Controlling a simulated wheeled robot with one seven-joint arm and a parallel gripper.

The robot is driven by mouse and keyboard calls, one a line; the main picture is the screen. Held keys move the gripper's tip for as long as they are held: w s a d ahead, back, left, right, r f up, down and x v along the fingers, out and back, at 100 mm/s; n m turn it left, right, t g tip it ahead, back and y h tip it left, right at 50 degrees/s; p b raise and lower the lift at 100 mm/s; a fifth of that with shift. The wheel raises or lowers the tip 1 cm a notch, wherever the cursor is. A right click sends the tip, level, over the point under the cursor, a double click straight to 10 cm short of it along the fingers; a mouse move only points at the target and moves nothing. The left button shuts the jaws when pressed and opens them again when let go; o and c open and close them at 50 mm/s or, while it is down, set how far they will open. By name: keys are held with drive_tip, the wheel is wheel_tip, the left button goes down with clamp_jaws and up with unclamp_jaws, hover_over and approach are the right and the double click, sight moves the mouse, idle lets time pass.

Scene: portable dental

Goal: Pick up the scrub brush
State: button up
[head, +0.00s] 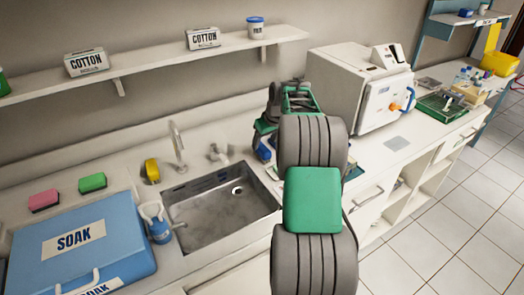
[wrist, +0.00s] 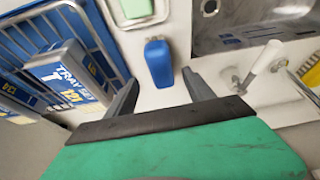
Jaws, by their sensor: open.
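A blue block-shaped thing with a darker end, which looks like the scrub brush (wrist: 158,62), lies on the white counter in the wrist view. My gripper (wrist: 160,79) is open, with one dark finger at each side of the brush's near end. Nothing is held, and the brush looks clear of both fingers. How high the fingers are above the counter I cannot tell. In the head view my arm covers this part of the counter, so I cannot make out the brush or the fingertips there.
Beside the brush are a blue wire rack (wrist: 47,22) with tray-set boxes (wrist: 70,75), a green bar (wrist: 136,8) in a white dish, and a white tap lever (wrist: 262,60). The sink (head: 215,212) lies left of my arm; a white sterilizer-like box (head: 345,85) stands right.

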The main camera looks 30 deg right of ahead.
sight(262, 147)
drive_tip(key=p+x, duration=0.1)
drive_tip(key=x, duration=0.4)
drive_tip(key=shift+s+a, duration=0.1)
drive_tip(key=shift+c, duration=0.5)
clamp_jaws()
